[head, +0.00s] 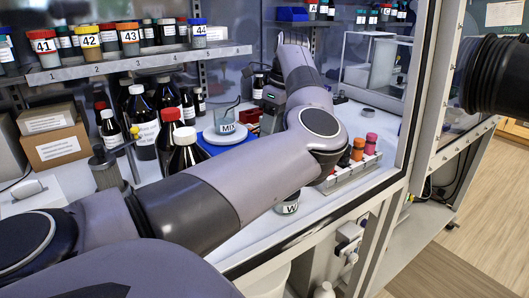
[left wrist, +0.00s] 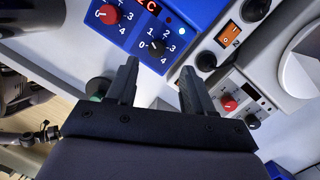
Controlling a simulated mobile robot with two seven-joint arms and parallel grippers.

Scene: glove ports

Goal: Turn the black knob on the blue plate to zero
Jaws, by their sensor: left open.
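In the left wrist view, the blue plate (left wrist: 124,37) is at the top. The black knob (left wrist: 157,47) is on its lower right, with printed numbers around it. The direction of its pointer is too small to tell surely. A red knob (left wrist: 108,14) is on the same plate, up and left. My left gripper (left wrist: 159,69) is open and empty, with its fingertips just below the black knob in the picture, one to each side; contact does not show. In the head view my left arm reaches across the bench and its fingers are hidden. My right gripper is not seen.
A grey panel with another red knob (left wrist: 229,104) and black knob (left wrist: 252,121) is right of my fingers. An orange switch (left wrist: 229,37) is nearby. Bottles (head: 187,151), a scale (head: 225,134) and a vial rack (head: 350,172) crowd the bench around my arm.

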